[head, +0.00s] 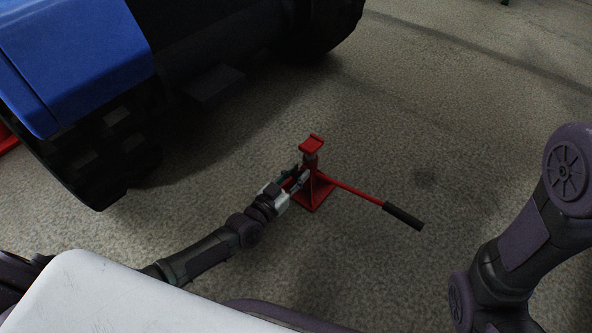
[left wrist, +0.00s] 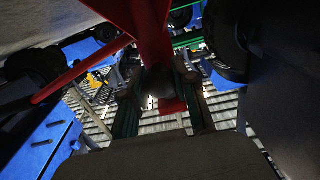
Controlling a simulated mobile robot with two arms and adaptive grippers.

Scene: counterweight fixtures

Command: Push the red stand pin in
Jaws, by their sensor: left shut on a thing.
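The red stand (head: 315,190) is upright on the floor, with a saddle-shaped top (head: 311,144) and a long red handle ending in a black grip (head: 403,216). My left gripper (head: 299,182) is at the near left side of its column, below the top. In the left wrist view the red column (left wrist: 150,30) rises close above the fingers. My left gripper (left wrist: 160,88) is shut on a small dark, rounded part at the stand. I cannot clearly tell this part from the pin, which the fingers and shadow hide. My right gripper is out of view.
A large blue vehicle (head: 75,55) with black tyres (head: 105,160) stands at the upper left, behind the stand. The stand's handle sticks out to the right, low over the floor (head: 450,120). Carpet-like floor is clear to the right and behind.

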